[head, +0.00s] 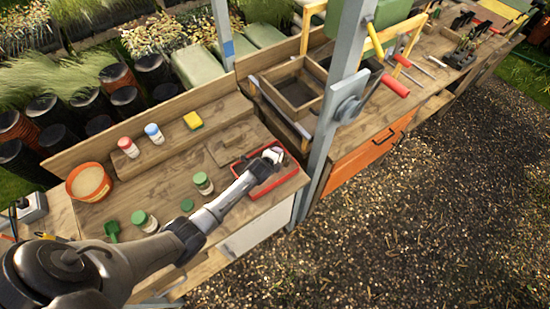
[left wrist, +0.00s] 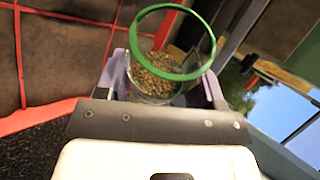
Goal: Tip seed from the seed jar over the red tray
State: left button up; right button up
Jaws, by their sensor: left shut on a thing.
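My left gripper (head: 273,155) is over the red tray (head: 280,183) on the wooden bench. In the left wrist view it is shut on the seed jar (left wrist: 160,85), a clear jar with a green rim. The jar's mouth is open and brown seed (left wrist: 158,73) lies inside. The jar looks tilted; I cannot tell whether seed is falling. The red tray (left wrist: 45,112), with dark square cells, shows beside the jar. In the head view the arm hides part of the tray, and the jar is hard to make out. My right gripper is not in view.
Green-lidded jars (head: 203,184) (head: 145,221), a green lid (head: 187,205) and a green scoop (head: 112,229) lie left of the arm. A grey post (head: 338,95) stands right of the tray.

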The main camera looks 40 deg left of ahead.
pick_arm(q)
jog(key=shift+s+a+r+p, duration=0.1)
jog(key=shift+s+a+p, duration=0.1)
jog(key=shift+s+p, duration=0.3)
jog(key=shift+s+a+r+p, duration=0.1)
jog(key=shift+s+a+p, duration=0.05)
jog(key=shift+s+p, duration=0.35)
jog(key=shift+s+a+f+p, duration=0.1)
jog(key=shift+s+a+p, duration=0.1)
jog(key=shift+s+p, duration=0.4)
jog(key=shift+s+a+r+p, duration=0.1)
jog(key=shift+s+a+p, duration=0.15)
jog(key=shift+s, duration=0.65)
jog(key=shift+s+a+f+p, duration=0.15)
jog(key=shift+s+p, duration=0.25)
jog(key=shift+s, duration=0.35)
jog(key=shift+n+h, duration=0.3)
jog(key=shift+h, duration=0.1)
jog(key=shift+t, duration=0.4)
jog(key=shift+n, duration=0.3)
